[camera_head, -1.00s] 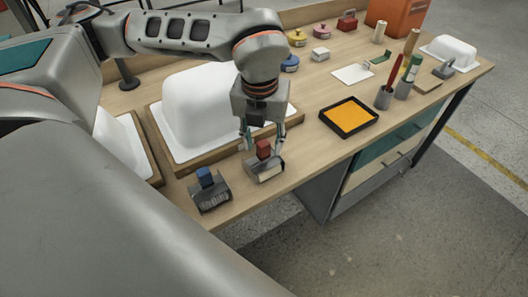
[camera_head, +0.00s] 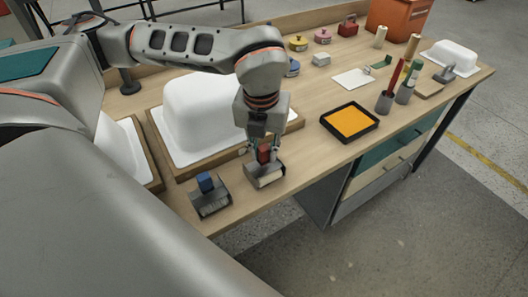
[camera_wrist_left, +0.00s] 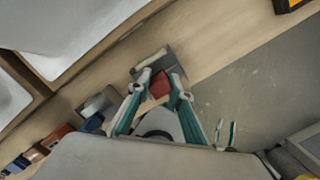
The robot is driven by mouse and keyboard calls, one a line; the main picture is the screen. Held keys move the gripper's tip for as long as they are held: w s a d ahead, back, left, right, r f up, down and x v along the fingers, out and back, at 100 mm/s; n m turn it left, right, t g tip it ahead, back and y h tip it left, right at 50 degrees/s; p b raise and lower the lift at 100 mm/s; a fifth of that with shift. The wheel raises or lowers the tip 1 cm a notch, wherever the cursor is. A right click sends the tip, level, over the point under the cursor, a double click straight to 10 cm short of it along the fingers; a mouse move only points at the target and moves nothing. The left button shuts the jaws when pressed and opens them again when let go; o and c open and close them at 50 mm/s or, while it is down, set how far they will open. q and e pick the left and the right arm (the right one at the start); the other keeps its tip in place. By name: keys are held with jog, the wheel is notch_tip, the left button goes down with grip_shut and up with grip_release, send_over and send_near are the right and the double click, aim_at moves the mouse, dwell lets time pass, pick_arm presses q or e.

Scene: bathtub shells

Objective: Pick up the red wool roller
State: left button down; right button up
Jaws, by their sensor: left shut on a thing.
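The red wool roller (camera_head: 266,179) has a red handle block and a grey frame with a pale roller. It is at the front edge of the wooden bench in the head view. My left gripper (camera_head: 264,153) points down over it, with its fingers shut on the red handle. In the left wrist view, the two green-sided fingertips of my left gripper (camera_wrist_left: 160,90) close on both sides of the red handle (camera_wrist_left: 160,84). I cannot tell whether the roller still touches the bench. My right gripper is not in view.
A similar roller with a blue handle (camera_head: 208,194) stands just left on the bench. A white tub shell (camera_head: 200,110) on a wooden board is behind. A black tray with orange content (camera_head: 350,122) lies to the right. The bench's front edge is close.

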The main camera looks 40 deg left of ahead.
pick_arm(q)
notch_tip(320, 180, up, 20)
jog(key=p, duration=0.2)
jog(key=c, duration=2.8)
grip_release()
jog(key=shift+f, duration=0.1)
